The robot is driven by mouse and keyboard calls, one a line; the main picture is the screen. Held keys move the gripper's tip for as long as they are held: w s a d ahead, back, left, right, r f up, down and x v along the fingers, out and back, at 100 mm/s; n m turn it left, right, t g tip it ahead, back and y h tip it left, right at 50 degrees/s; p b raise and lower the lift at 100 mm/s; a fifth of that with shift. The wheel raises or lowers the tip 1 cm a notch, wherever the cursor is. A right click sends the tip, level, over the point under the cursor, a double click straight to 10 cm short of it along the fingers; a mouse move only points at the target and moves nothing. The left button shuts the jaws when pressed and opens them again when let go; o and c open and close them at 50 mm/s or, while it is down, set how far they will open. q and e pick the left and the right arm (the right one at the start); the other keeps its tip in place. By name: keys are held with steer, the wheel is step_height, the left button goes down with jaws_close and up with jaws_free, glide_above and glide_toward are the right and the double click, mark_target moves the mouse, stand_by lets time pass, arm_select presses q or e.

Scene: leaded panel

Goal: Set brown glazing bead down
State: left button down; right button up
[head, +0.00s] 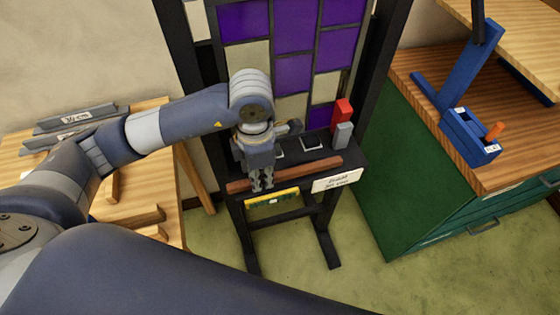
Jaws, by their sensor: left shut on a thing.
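The brown glazing bead (310,168) is a long reddish-brown strip. It lies along the front edge of the black easel's ledge (352,158), slightly tilted in the picture. My left gripper (262,188) points down at the left part of the bead and is shut on it, with its fingers hiding a short piece. I cannot tell whether the bead rests fully on the ledge or is just above it. The leaded panel (294,72), with purple and cream panes, stands upright behind the ledge. My right gripper is not in view.
A red block (342,113) and a grey block (343,135) stand at the ledge's right end. A white label (338,180) and a yellow level (272,198) are at the front. A wooden bench (15,165) is left; a green cabinet (405,160) is right.

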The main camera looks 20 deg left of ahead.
arm_select(q)
steer(key=w, duration=0.1)
steer(key=w+d+p, duration=0.1)
steer(key=w, duration=0.1)
steer(key=w+d, duration=0.1)
steer(key=w, duration=0.1)
steer(key=shift+w+d+f, duration=0.25)
steer(key=shift+w, duration=0.05)
steer(key=shift+f+p, duration=0.55)
steer(key=shift+p, duration=0.05)
step_height(320, 180, down, 2)
steer(key=shift+f+p, duration=0.1)
steer(key=shift+p, duration=0.35)
steer(key=shift+f+b, duration=0.3)
steer(key=c, duration=1.5)
jaws_free()
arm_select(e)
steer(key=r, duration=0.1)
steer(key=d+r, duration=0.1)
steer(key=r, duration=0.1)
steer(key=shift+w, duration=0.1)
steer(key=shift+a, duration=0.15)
arm_select(q)
steer(key=shift+r, duration=0.15)
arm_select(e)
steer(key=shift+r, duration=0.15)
